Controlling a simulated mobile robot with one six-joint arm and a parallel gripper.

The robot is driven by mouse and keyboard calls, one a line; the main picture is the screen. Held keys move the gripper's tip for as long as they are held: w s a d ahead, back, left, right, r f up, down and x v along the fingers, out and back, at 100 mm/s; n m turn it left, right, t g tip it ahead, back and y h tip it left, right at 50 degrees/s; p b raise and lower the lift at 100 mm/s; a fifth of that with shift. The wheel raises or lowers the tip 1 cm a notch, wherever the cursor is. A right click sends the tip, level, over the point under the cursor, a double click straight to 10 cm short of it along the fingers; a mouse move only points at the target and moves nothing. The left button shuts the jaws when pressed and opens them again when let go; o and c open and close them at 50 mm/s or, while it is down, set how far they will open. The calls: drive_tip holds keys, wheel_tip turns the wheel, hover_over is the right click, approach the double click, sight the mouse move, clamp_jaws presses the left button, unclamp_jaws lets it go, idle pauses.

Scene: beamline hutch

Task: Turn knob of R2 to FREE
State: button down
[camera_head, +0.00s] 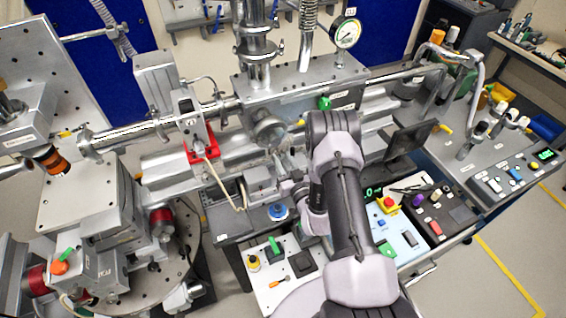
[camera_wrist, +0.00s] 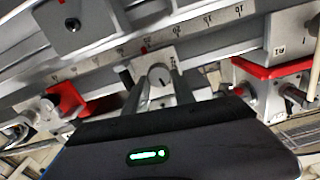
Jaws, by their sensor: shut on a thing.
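In the wrist view, a pale grey carriage block with a round knob (camera_wrist: 158,76) sits on the scaled rail. The knob face is light with a short dark mark. My gripper (camera_wrist: 156,90) has one finger on each side of the knob and is shut on it. No R2 label or FREE marking can be read on this block. In the head view my gripper (camera_head: 282,164) is small beside the rail, and my arm and wrist hide much of the area; the knob cannot be made out there.
A ruler scale (camera_wrist: 210,22) runs behind the knob. A red-topped block (camera_wrist: 262,70) stands to its right, and a red part (camera_wrist: 68,100) lies to its left. In the head view, a control panel (camera_head: 270,292) and a blue knob (camera_head: 278,211) lie below my gripper.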

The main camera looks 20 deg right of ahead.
drive_tip(key=n+b, duration=0.3)
drive_tip(key=shift+w+f+n, duration=0.1)
drive_tip(key=shift+f+n, duration=0.05)
drive_tip(key=shift+n, duration=0.25)
drive_tip(key=n+b, duration=0.4)
drive_tip(key=b, duration=0.2)
drive_tip(key=shift+a+f+n, duration=0.1)
drive_tip(key=shift+a+n, duration=0.05)
drive_tip(key=shift+n, duration=0.15)
drive_tip(key=n+b, duration=0.5)
drive_tip(key=b, duration=0.1)
drive_tip(key=shift+b, duration=0.35)
drive_tip(key=n+b, duration=0.2)
drive_tip(key=shift+b, duration=0.3)
drive_tip(key=shift+r, duration=0.2)
drive_tip(key=c, duration=1.3)
unclamp_jaws()
drive_tip(key=shift+f, duration=0.1)
